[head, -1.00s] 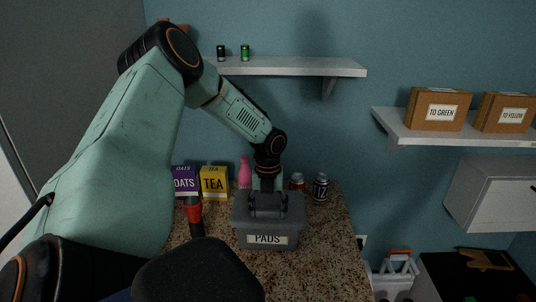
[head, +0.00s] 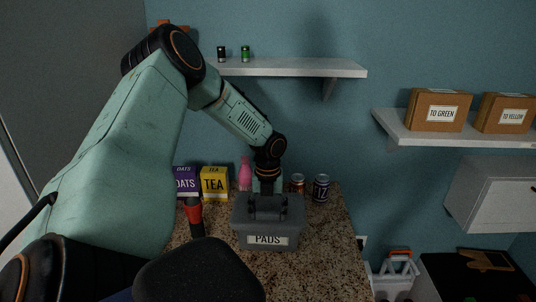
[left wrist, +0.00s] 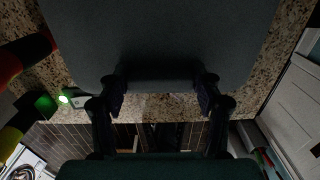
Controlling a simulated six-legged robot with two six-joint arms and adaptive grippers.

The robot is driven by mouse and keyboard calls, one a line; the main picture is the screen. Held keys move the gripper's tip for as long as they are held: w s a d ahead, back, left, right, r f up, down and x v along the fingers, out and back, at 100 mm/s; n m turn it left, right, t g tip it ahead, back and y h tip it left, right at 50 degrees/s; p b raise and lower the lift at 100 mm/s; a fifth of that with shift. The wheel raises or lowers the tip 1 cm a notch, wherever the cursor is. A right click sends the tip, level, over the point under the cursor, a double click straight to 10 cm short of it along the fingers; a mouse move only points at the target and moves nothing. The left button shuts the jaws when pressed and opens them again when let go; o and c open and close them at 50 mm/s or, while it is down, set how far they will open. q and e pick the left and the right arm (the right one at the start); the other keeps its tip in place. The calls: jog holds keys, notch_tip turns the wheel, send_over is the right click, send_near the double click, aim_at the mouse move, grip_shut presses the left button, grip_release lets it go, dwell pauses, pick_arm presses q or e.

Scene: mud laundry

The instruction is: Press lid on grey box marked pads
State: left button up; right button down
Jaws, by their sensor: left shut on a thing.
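The grey box marked PADS (head: 267,240) stands upright on the speckled counter in the head view. Its grey lid (head: 240,206) lies over the top of the box. I cannot tell whether the lid is fully seated. My left gripper (head: 268,212) points down from above and is shut on the lid. In the left wrist view the dark lid (left wrist: 160,40) fills the upper part, with the gripper fingers (left wrist: 160,92) at its edge.
A purple OATS box (head: 185,182), yellow TEA box (head: 214,184), pink bottle (head: 245,173) and two cans (head: 321,188) stand behind the grey box. A red-and-black object (head: 194,215) is at its left. The counter (head: 335,240) is clear at the right.

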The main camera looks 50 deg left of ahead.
pick_arm(q)
jog(key=shift+f, duration=0.15)
dwell(0.7)
jog(key=o, duration=1.5)
jog(key=shift+o, duration=0.9)
jog(key=shift+r+p, duration=0.4)
jog(key=shift+r, duration=3.6)
jog(key=shift+c, duration=0.3)
grip_shut()
